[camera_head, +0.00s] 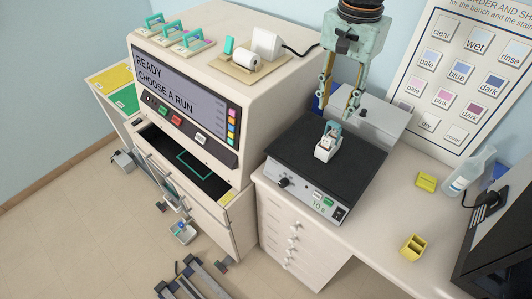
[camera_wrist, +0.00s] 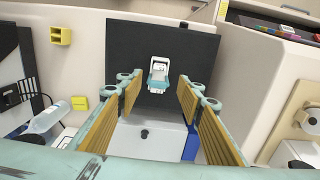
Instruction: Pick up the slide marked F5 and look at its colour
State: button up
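A small white holder (camera_head: 325,152) with a teal-topped piece (camera_head: 332,130) in it stands on the black plate (camera_head: 300,150) of the bench device. It also shows in the wrist view, as a white holder (camera_wrist: 160,64) with a teal bar (camera_wrist: 158,77). Whether the piece is the slide F5 cannot be told; no F5 mark is readable. My gripper (camera_head: 337,112) is open and points down, above and slightly behind the holder in the head view. In the wrist view its two yellow-padded fingers (camera_wrist: 158,95) stand wide apart with nothing between them.
A staining machine (camera_head: 215,85) stands at left with teal-handled carriers (camera_head: 173,28) on top and an open drawer. A colour chart (camera_head: 465,75) hangs at right. The bench front is clear.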

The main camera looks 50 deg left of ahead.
jog(key=shift+s+a, duration=0.1)
jog(key=shift+s, duration=0.1)
send_near(327, 138)
jog(key=shift+f, duration=2.55)
jog(key=shift+f, duration=0.1)
jog(key=shift+f+p, duration=0.65)
jog(key=shift+f, duration=1.85)
jog(key=shift+c, duration=0.2)
jog(key=c, duration=0.9)
jog(key=shift+r, duration=0.15)
notch_tip(327, 138, up, 18)
jog(key=shift+b, duration=0.5)
